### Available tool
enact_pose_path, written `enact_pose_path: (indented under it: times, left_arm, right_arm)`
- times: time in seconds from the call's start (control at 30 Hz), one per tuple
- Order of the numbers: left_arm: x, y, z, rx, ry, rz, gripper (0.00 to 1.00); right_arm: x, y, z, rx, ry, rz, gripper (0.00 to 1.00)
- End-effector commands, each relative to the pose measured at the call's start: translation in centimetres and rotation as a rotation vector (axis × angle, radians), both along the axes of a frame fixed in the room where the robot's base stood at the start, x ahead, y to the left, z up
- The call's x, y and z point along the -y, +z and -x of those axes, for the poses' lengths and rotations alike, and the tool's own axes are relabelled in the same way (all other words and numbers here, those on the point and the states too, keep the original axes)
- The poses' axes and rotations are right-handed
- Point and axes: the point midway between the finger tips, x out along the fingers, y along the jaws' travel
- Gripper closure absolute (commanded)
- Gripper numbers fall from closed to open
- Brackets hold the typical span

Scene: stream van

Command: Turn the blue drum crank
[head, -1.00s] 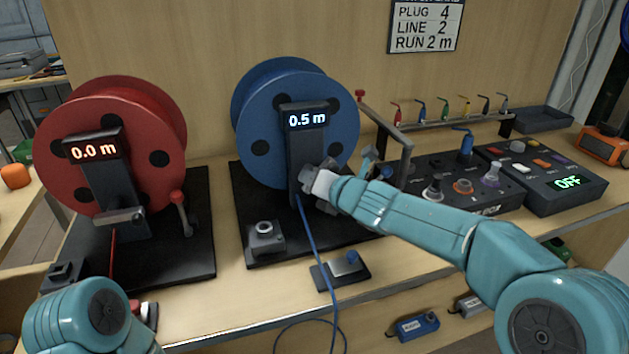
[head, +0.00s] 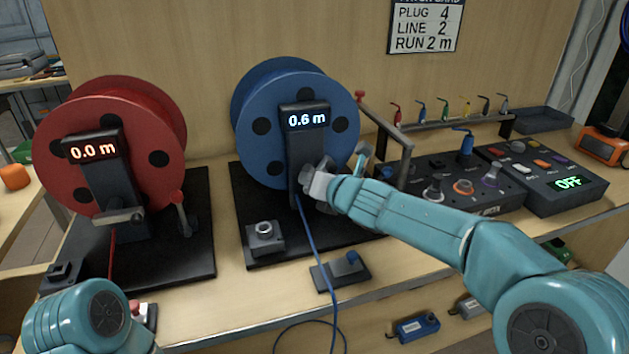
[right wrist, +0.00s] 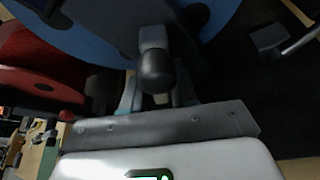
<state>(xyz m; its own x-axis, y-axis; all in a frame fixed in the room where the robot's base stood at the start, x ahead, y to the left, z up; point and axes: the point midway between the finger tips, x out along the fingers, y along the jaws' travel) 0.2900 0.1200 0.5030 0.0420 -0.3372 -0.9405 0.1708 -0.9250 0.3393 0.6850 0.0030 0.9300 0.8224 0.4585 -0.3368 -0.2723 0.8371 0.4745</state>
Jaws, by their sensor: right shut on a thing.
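The blue drum (head: 255,105) stands upright on a black base at the middle of the bench. The display (head: 307,119) on its dark post reads 0.6 m. My right gripper (head: 316,188) is at the lower front of this post, shut on the blue drum's crank. The gripper hides most of the crank in the head view. In the right wrist view the crank's dark rounded knob and grey arm (right wrist: 154,66) show just ahead of the gripper. A blue line (head: 312,235) runs down from the drum over the bench edge. My left gripper is out of view; only its arm shows at lower left.
The red drum (head: 62,180) at left reads 0.0 m. A post with a crossbar (head: 395,130) stands close right of the blue drum. A control panel (head: 560,200) showing OFF is at right. A small black block with a blue knob (head: 345,272) lies near the front edge.

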Motion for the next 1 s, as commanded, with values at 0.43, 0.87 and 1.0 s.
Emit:
enact_pose_path:
  times: [0.43, 0.87, 1.0]
  left_arm:
    - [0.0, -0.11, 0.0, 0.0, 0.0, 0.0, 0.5]
    - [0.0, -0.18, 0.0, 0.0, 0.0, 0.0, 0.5]
    - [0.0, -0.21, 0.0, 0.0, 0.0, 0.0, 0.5]
  right_arm:
    - [-0.02, -0.05, 0.01, 0.011, 0.002, 0.039, 1.0]
    - [-0.01, -0.04, 0.0, 0.023, 0.0, 0.074, 1.0]
    - [-0.03, -0.03, 0.01, 0.027, 0.0, 0.085, 1.0]
